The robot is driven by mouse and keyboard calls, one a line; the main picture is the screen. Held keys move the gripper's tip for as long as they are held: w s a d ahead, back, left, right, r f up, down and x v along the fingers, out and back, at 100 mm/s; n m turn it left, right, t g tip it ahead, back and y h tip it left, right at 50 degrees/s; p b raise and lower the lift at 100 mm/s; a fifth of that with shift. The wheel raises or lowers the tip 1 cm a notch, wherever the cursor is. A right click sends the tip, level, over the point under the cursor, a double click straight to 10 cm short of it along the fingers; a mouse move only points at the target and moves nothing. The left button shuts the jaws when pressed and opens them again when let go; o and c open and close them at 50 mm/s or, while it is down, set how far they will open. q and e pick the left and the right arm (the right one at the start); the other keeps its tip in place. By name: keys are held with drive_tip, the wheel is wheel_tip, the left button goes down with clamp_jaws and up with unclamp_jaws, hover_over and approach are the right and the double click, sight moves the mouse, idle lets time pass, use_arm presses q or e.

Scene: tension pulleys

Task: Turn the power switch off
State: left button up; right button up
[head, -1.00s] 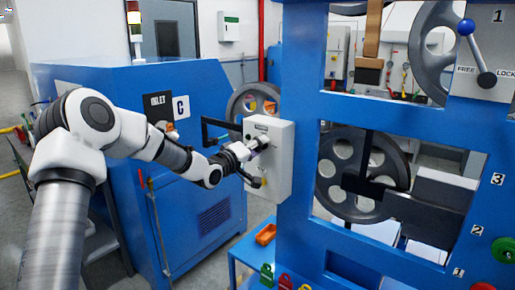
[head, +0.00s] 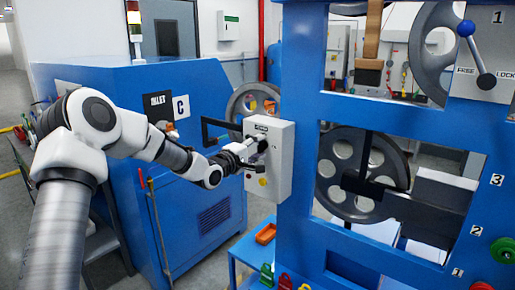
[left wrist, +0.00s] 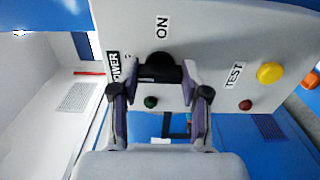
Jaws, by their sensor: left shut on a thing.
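The switch box (head: 281,165) is a pale grey cabinet fixed at the left edge of the blue frame. In the left wrist view its face (left wrist: 215,50) carries a black power switch knob (left wrist: 160,63) with a bar across it. An ON label (left wrist: 162,27) is above the knob in that picture, and a POWER label (left wrist: 115,70) to its left. No OFF label can be made out. My left gripper (head: 258,148) is at the box. Its two fingers (left wrist: 160,76) are on either side of the knob's bar, shut on it. My right gripper is not in view.
A yellow button (left wrist: 270,73), a red button (left wrist: 246,104) and a green button (left wrist: 151,102) are on the box face. A blue machine (head: 200,185) stands left. The blue frame (head: 300,70) stands right.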

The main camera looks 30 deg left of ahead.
use_arm(q)
drive_tip(key=o, duration=1.1)
drive_tip(key=shift+o, duration=0.2)
drive_tip(key=s, duration=1.1)
drive_tip(key=shift+s+a, duration=0.35)
drive_tip(key=shift+a, duration=0.1)
drive_tip(key=shift+s, duration=0.1)
